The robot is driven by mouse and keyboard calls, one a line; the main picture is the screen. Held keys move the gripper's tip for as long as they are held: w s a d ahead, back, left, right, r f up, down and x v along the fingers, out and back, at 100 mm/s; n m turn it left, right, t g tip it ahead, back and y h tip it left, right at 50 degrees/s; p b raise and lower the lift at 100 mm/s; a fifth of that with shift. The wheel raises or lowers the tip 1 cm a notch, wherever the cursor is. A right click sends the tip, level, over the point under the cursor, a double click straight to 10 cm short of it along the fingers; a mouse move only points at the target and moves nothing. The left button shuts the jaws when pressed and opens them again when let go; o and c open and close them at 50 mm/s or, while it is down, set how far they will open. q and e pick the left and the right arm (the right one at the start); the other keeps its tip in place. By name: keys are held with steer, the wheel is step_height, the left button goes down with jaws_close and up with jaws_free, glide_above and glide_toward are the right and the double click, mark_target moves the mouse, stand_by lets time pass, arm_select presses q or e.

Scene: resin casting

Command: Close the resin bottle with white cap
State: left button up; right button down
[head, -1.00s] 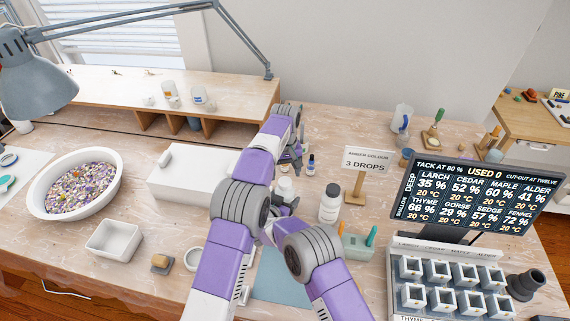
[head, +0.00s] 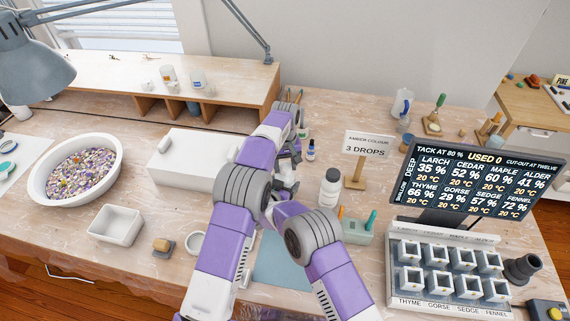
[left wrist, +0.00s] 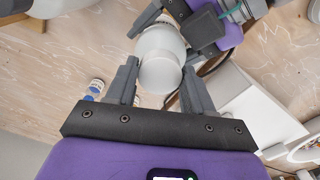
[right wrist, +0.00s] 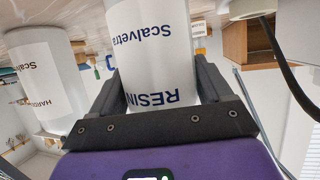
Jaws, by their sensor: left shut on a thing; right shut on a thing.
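My right gripper (right wrist: 158,82) is shut on the resin bottle (right wrist: 150,40), a white bottle with dark "RESIN" and "Scalvetra" lettering. In the left wrist view the bottle (left wrist: 160,38) lies beyond the white cap (left wrist: 160,74), with the right gripper's dark fingers beside it. My left gripper (left wrist: 160,68) is shut on the cap, one finger on each side. The cap lines up with the bottle's top and overlaps it, so I cannot tell whether it is seated. In the head view my left gripper (head: 290,157) is above the bottle, and the arms mostly hide both.
A white hardener bottle (head: 329,190) stands close on the right, near the sign (head: 367,146). A white box (head: 185,158) is on the left. A green holder (head: 357,232) and moulds (head: 452,272) stand on the right. A blue mat (head: 283,262) lies in front.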

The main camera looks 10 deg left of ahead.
arm_select(q)
steer(key=shift+c, duration=0.8)
steer(key=o, duration=1.2)
steer(key=shift+o, duration=0.2)
steer(key=shift+r, duration=0.1)
step_height(320, 180, up, 12)
arm_select(e)
jaws_free()
steer(key=shift+s, duration=0.1)
